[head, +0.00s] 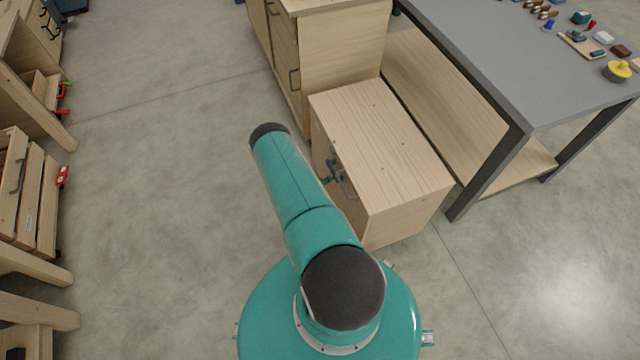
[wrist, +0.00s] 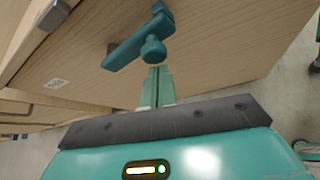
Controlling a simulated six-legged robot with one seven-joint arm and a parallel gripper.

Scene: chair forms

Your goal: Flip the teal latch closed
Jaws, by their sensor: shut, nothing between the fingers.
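The teal latch (wrist: 136,44) is on the wooden face of a low cabinet in the wrist view. Its lever slants from upper right to lower left, with a round knob (wrist: 153,50) standing out from it. My gripper (wrist: 159,69) is shut and empty. Its fingertips are just below the knob, close to it; I cannot tell if they touch. In the head view, a small teal part (head: 328,171), likely the latch, shows on the cabinet's left face beside my arm. My gripper cannot be made out there.
The low wooden cabinet (head: 380,140) stands beside a taller cabinet (head: 345,50) and a grey-topped workbench (head: 500,60) with small objects on it. A grey handle (wrist: 52,14) is near the latch. Wooden furniture (head: 20,190) lines the left; the floor (head: 170,170) between is clear.

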